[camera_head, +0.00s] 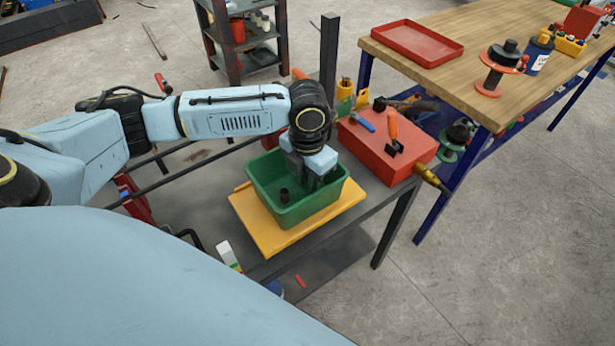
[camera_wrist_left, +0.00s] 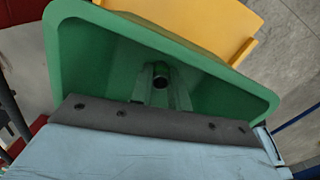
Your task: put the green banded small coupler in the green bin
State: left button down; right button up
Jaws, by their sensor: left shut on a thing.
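The green bin (camera_head: 315,208) is an open box on a yellow board on the dark low table. My left gripper (camera_head: 291,186) reaches down into the bin from above. It is shut on a small dark coupler (camera_head: 284,196), held inside the bin's walls. In the left wrist view, the coupler (camera_wrist_left: 161,79) shows its round open end between the fingertips, with the green bin (camera_wrist_left: 85,50) around it. My right gripper is not in view.
The yellow board (camera_head: 262,232) lies under the bin. A red box (camera_head: 400,157) with tools on top stands close to the right. A wooden bench (camera_head: 430,78) with a red tray (camera_head: 417,43) is at the upper right. A dark shelf rack (camera_head: 262,60) stands behind.

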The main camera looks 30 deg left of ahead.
pick_arm(q)
jog(key=shift+f, duration=0.1)
jog(key=c, duration=1.3)
grip_release()
jog(key=shift+c, duration=0.2)
notch_tip(320, 180, up, 12)
jog(key=p, duration=0.1)
jog(key=shift+r, duration=0.2)
